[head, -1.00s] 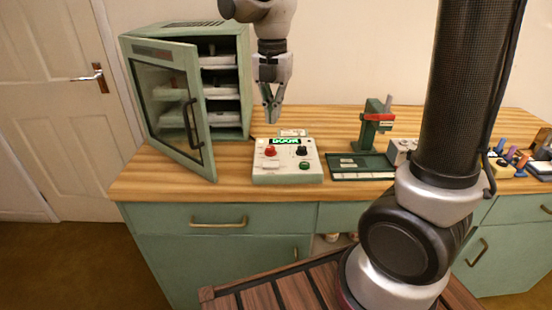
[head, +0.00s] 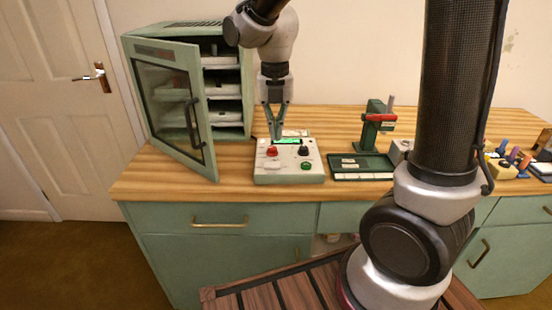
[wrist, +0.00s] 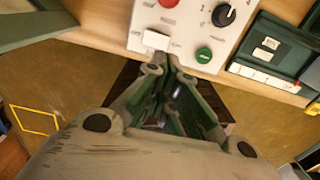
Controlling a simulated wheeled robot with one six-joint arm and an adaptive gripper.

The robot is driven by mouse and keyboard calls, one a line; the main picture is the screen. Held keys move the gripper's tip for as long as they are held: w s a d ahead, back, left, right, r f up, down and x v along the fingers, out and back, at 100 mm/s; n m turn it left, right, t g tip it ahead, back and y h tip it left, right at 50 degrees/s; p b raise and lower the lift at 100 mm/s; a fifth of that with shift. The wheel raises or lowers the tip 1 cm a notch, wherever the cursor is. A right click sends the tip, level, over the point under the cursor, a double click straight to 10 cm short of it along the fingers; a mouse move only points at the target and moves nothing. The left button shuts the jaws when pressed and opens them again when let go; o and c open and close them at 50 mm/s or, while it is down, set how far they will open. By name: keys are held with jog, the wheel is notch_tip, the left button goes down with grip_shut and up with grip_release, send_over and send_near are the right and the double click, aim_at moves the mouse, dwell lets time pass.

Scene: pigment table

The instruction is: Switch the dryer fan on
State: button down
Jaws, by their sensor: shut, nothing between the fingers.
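The dryer (head: 222,125) is a green cabinet at the back left with its glass door (head: 172,110) standing open. A pale control box (head: 288,176) stands on the worktop to its right. It carries a red button (head: 271,152), a black dial (head: 303,150), a green button (head: 305,166), a white rocker switch (wrist: 155,40) and a lit green display (head: 291,141). My gripper (head: 277,136) is shut and empty, pointing down above the box and partly covering the display. In the wrist view its fingertips show near the rocker and the green button (wrist: 203,55); contact cannot be told.
A dark green tray (head: 362,175) and a green stand with a red arm (head: 378,118) are right of the box. Coloured small items (head: 508,160) sit at the far right. The open door bounds the space to the left. Bare worktop (head: 240,160) lies around the box.

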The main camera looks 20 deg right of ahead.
aim_at(271, 167)
notch_tip(271, 167, down, 9)
jog(key=shift+f, duration=0.2)
dwell(0.3)
jog(key=shift+s+d+f, duration=0.1)
jog(key=shift+f, duration=0.15)
jog(key=shift+w+a+r, duration=0.2)
jog(key=shift+w+a, duration=0.05)
jog(key=shift+a, duration=0.5)
jog(key=shift+r, duration=0.1)
